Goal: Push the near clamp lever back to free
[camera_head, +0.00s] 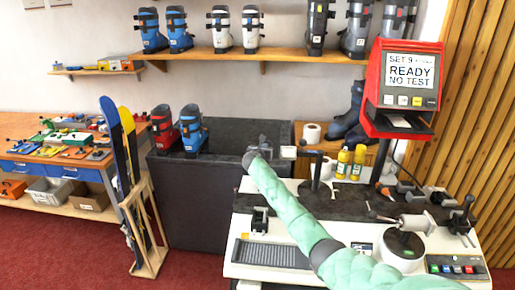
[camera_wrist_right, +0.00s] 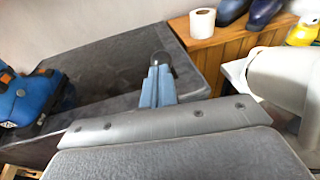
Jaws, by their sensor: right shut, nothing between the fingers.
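The binding bench (camera_head: 245,200) is a pale machine top with a dark central plate. A small black clamp-like part (camera_head: 260,219) stands at its near left, and a black upright lever (camera_head: 463,214) stands at its right side. I cannot tell for sure which one is the near clamp lever. My right arm, in a pale green sleeve, reaches across the bench to its far left. My right gripper (camera_head: 264,148) is there, apart from both parts. In the right wrist view its blue-grey fingers (camera_wrist_right: 158,86) are together with nothing between them. My left gripper is out of view.
A dark box (camera_head: 205,210) with ski boots on top stands left of the bench. A black post with a crossbar (camera_head: 316,172), yellow bottles (camera_head: 342,162) and a red display unit (camera_head: 404,90) reading READY stand at the back. A paper roll (camera_wrist_right: 202,23) sits on a wooden cabinet.

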